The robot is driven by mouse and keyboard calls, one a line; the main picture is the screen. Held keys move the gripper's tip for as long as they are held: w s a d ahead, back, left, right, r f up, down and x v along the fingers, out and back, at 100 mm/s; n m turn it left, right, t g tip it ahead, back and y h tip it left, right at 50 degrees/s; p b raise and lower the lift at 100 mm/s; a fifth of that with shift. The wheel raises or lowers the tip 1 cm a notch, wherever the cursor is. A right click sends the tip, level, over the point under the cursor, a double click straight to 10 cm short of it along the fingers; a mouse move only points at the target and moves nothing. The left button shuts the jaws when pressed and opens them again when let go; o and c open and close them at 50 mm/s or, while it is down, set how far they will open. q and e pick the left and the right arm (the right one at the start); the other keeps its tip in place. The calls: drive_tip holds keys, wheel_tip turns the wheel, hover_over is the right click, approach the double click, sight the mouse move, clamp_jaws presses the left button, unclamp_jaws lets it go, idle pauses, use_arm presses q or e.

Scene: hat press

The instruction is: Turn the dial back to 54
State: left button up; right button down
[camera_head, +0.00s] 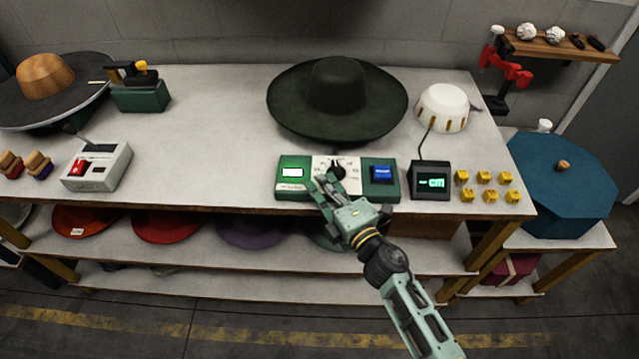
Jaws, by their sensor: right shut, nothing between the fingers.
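The dial (338,168) is a dark knob on the white middle panel of a green control box (292,190) at the bench's front edge. My left gripper is not in view.
A dark green wide-brimmed hat (337,90) sits behind the box. Several yellow blocks (484,178) lie right of the display. A grey device with a red switch (97,166) stands at the left. The bench top (210,130) between them is clear.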

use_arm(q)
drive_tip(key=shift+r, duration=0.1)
use_arm(e)
drive_tip(key=shift+s+d+n+g+y, duration=0.15)
drive_tip(key=shift+d+n+g+y, duration=0.35)
drive_tip(key=shift+n+g+y, duration=0.4)
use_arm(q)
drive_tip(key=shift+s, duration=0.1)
use_arm(e)
drive_tip(key=shift+d+y, duration=0.1)
drive_tip(key=shift+y, duration=0.2)
